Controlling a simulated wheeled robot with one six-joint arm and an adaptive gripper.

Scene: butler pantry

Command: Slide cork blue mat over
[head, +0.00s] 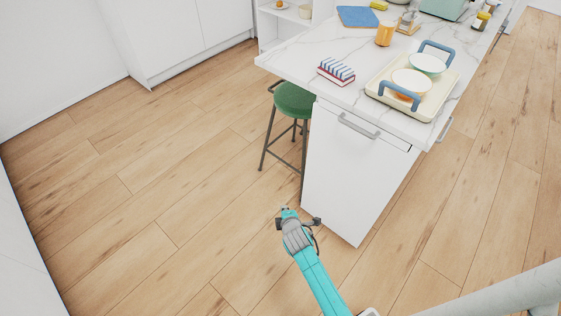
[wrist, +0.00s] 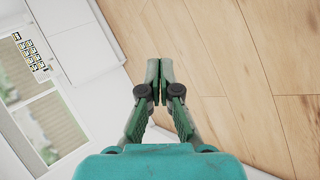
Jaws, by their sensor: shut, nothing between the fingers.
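A flat blue mat (head: 357,16) lies on the white marble counter (head: 310,60) near its far left side in the head view. It is not recognisable in the wrist view. My gripper (head: 285,208) is in front of the near end of the counter unit, well apart from the mat. In the wrist view my gripper (wrist: 160,65) has its two fingers together with nothing between them.
A cream tray (head: 440,92) with blue handles holds dishes on the counter's near right. A striped cloth stack (head: 336,71) and an orange jar (head: 385,33) stand nearby. A green stool (head: 294,99) is beside the counter. Wooden floor (head: 150,190) is clear on the left.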

